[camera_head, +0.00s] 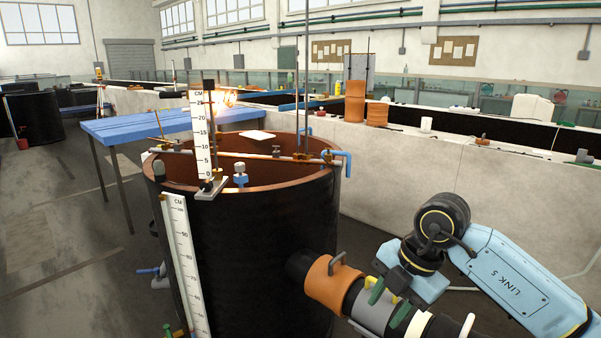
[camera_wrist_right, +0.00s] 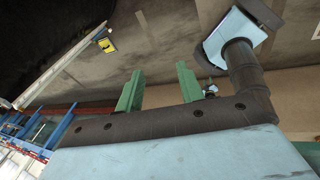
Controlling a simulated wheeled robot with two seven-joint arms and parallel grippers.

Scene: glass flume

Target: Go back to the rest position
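My right arm comes in from the right side of the head view, bent at a black joint. My right gripper (camera_head: 388,302) has two green fingers held apart, in front of the banded pipe (camera_head: 333,285) at the tank's lower right. The gap to the pipe cannot be judged. In the right wrist view the gripper (camera_wrist_right: 160,78) is open, with nothing between its fingers. My left gripper is in neither view.
A large black tank (camera_head: 265,250) with a copper-coloured rim and white scales stands close in front. A blue table (camera_head: 130,125) is behind it at left. A long pale wall (camera_head: 400,165) runs behind the right arm. Open floor (camera_head: 70,240) lies at left.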

